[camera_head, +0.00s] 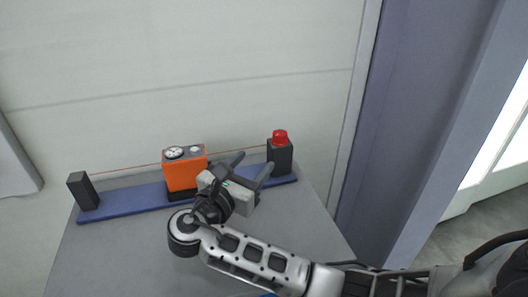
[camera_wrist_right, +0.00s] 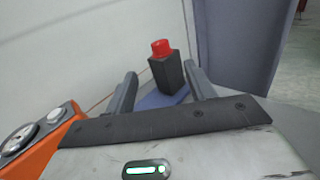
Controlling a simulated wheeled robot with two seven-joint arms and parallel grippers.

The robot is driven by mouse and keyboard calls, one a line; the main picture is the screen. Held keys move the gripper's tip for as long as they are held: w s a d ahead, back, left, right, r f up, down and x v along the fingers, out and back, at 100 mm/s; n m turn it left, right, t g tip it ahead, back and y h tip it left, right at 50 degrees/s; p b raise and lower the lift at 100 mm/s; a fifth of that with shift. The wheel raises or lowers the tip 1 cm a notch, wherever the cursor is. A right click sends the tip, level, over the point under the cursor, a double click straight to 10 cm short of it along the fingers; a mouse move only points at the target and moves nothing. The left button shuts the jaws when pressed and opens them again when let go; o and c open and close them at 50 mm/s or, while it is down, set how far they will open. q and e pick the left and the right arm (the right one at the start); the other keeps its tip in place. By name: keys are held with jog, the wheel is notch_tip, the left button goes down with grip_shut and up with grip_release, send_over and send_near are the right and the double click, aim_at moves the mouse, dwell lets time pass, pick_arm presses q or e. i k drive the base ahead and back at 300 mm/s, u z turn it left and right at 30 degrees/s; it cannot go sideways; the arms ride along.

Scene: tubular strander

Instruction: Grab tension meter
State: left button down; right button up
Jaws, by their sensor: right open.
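The tension meter (camera_head: 181,172) is an orange box with round dials on top, standing on a blue base plate (camera_head: 133,201) against the wall. It also shows at the lower left of the wrist view (camera_wrist_right: 42,148), cut off by the frame. My right gripper (camera_head: 253,162) is open and empty, just right of the orange box. Its fingers point toward a black post (camera_head: 280,158) with a red knob (camera_head: 280,137), which shows between and beyond the fingers in the wrist view (camera_wrist_right: 168,75). My left gripper is not in view.
A second black post (camera_head: 83,191) stands at the plate's left end, and a thin reddish wire (camera_head: 125,169) runs between the posts at the box's height. The grey table (camera_head: 120,255) is clear in front. A blue-grey pillar (camera_head: 415,120) rises at the right.

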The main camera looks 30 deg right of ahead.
aim_at(180, 167)
jog(key=k, duration=1)
